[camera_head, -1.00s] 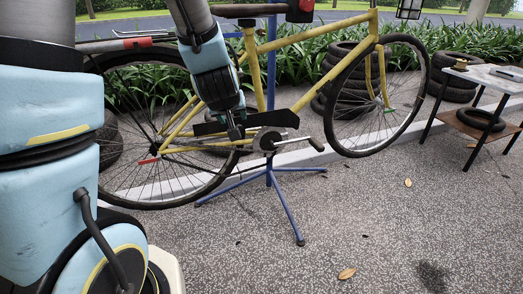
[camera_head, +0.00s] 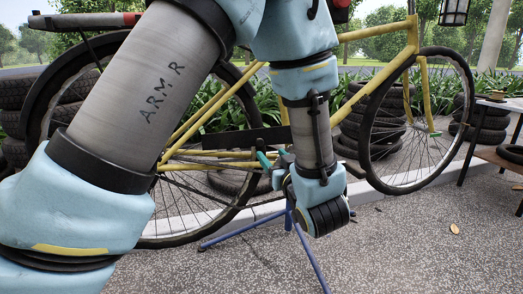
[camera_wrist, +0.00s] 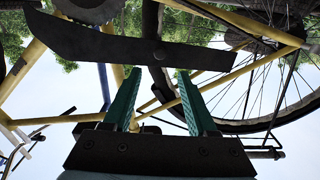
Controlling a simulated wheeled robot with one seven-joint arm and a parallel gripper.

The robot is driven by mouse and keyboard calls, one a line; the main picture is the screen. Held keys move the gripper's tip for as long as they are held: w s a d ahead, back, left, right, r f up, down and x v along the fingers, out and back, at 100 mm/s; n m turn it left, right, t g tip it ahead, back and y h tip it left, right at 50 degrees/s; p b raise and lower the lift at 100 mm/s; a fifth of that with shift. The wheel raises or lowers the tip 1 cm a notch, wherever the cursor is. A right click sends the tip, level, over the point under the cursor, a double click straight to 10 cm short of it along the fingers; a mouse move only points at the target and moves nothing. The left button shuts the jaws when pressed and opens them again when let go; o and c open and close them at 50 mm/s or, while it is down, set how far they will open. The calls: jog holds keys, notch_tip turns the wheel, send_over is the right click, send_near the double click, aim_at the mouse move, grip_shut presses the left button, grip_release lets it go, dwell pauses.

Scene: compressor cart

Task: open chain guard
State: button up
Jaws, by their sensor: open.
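The chain guard is a long dark flat plate (camera_head: 235,139) on the yellow bicycle (camera_head: 385,62), running along the chain side in front of the rear wheel.
The rear wheel (camera_head: 45,120) and yellow frame tubes (camera_wrist: 225,85) lie close around my gripper. A blue stand (camera_head: 240,229) holds the bicycle. Tyre stacks (camera_head: 488,118) and a side table (camera_head: 505,104) are at the right.

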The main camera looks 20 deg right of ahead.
aim_at(260, 142)
jog(key=w, duration=0.5)
jog(key=w+d+b, duration=0.1)
jog(key=w, duration=0.2)
jog(key=shift+w, duration=0.3)
jog(key=shift+c, duration=0.3)
grip_shut()
dwell(0.7)
